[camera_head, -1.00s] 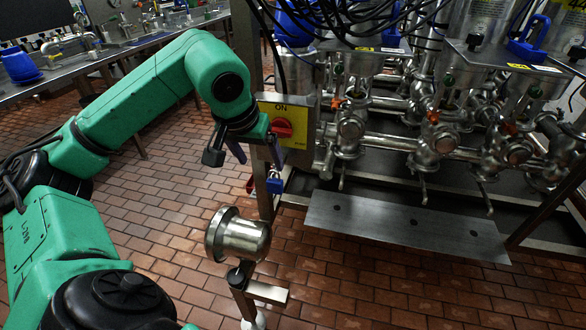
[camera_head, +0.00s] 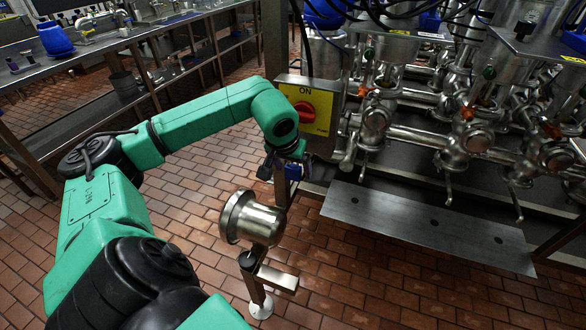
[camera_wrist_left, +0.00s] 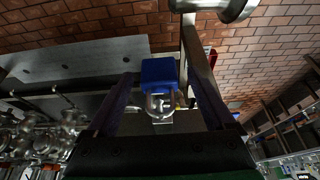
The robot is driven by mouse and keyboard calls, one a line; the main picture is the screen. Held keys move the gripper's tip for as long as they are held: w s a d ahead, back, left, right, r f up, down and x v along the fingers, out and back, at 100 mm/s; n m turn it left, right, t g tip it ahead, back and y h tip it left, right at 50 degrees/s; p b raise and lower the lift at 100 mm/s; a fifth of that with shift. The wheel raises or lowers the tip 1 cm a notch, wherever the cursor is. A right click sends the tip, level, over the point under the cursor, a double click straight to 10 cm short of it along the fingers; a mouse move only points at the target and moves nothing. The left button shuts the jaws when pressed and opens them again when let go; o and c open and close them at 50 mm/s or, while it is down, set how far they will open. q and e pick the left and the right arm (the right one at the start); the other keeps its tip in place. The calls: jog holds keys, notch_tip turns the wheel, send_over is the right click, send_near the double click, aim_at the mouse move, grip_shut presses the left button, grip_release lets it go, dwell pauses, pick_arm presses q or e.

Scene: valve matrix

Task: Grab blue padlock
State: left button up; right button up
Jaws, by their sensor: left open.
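The blue padlock (camera_wrist_left: 158,72) shows in the left wrist view, its blue body pointing away and its metal shackle toward my gripper. In the head view the padlock (camera_head: 293,172) hangs below the yellow switch box and is partly hidden by my left gripper. My left gripper (camera_head: 275,168) is open beside it. In the left wrist view the fingers of the left gripper (camera_wrist_left: 159,77) lie to either side of the padlock, with gaps visible. Contact cannot be told. My right gripper is not in view.
The yellow switch box (camera_head: 306,107) with a red knob is just above the gripper. A metal cup-shaped fitting on a post (camera_head: 252,218) stands below it. Steel valves and pipes (camera_head: 470,140) fill the right. Brick floor is open at the left.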

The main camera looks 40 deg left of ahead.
pick_arm(q)
grip_shut()
jog(key=shift+r, duration=0.1)
